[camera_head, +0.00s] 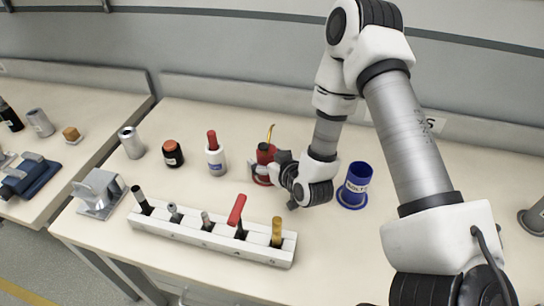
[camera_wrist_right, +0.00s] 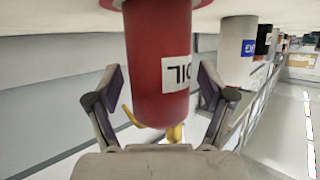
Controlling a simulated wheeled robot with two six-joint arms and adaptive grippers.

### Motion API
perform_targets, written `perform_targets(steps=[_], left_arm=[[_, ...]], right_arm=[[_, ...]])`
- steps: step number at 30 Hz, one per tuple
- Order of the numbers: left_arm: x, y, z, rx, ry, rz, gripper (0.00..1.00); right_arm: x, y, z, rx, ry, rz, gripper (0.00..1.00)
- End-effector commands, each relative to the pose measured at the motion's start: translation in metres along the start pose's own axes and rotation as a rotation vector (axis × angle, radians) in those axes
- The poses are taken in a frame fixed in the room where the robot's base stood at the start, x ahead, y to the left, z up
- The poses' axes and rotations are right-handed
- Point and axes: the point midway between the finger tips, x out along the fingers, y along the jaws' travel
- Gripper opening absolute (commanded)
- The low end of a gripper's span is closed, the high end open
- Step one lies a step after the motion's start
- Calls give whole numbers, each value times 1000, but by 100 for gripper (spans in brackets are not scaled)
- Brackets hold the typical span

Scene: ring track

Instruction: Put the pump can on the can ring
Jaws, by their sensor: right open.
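The pump can (camera_head: 266,152) is red with a yellow spout and stands upright at the middle of the bench. It also shows in the right wrist view (camera_wrist_right: 155,50), upside down in that picture, with a white label partly in view. A red ring (camera_head: 261,182) shows at the foot of the can, and a red edge (camera_wrist_right: 97,4) shows there in the wrist view. My right gripper (camera_head: 264,171) is open, with one finger on each side of the can and visible gaps between. My left gripper is not in view.
A blue bolts cup (camera_head: 357,180) on a blue ring stands just right of my right gripper. A white bottle with a red top (camera_head: 215,158), a dark jar (camera_head: 172,154) and a silver can (camera_head: 131,143) stand left. A white tool rack (camera_head: 187,232) lies in front.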

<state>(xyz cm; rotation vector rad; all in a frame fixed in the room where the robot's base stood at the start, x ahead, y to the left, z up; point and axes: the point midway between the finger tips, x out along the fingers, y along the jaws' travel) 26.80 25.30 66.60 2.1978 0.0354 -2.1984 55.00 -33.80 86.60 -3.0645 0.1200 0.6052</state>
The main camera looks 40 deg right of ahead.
Motion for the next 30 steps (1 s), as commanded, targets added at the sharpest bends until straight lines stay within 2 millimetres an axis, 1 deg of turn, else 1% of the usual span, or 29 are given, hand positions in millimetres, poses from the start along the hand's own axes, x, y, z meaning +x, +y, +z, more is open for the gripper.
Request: perform_targets(steps=[2,5,8,9,10,12,15,18,22,30], left_arm=[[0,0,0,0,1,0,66],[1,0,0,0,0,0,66],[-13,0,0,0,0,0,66],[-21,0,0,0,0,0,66],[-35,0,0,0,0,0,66],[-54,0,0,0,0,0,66],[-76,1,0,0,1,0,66],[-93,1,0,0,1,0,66],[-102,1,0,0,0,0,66],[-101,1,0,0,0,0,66]], right_arm=[[-8,0,0,2,-2,0,81],[-28,0,0,4,-2,0,81],[-58,0,-5,5,-5,1,81],[-69,0,-7,3,-5,0,81],[-73,0,-11,-2,-7,1,81],[-81,0,-12,-3,-8,1,81],[-94,0,-11,-3,-7,0,81],[-108,0,-9,-2,-6,0,81],[-119,0,-5,0,-3,0,81],[-120,0,-1,0,1,0,81]])
